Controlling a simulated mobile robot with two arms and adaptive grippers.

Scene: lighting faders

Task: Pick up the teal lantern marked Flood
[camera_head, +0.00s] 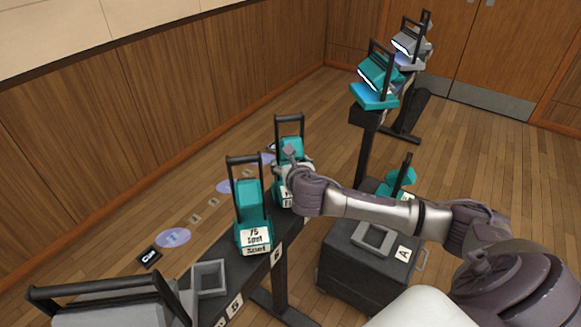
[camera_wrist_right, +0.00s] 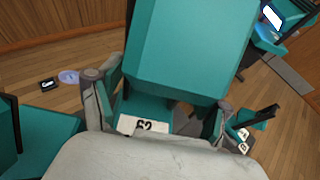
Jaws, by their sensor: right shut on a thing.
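A teal lantern (camera_head: 291,146) with a black handle stands at the far end of the dark bench. My right gripper (camera_head: 296,172) is shut on it. In the right wrist view, the gripper's fingers (camera_wrist_right: 160,108) lie on either side of the lantern's teal body (camera_wrist_right: 190,45). Its white label (camera_wrist_right: 143,125) is partly covered and seen at an angle, so I cannot read Flood on it. A second teal lantern (camera_head: 249,205), with a label that seems to read 75 Spot, stands nearer on the same bench. My left gripper is out of view.
A grey lantern (camera_head: 110,306) and an empty grey holder (camera_head: 209,279) are on the near bench. A dark case marked A (camera_head: 348,262) stands right, with a teal lantern (camera_head: 402,178) behind it. Another teal lantern (camera_head: 375,80) sits on a post.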

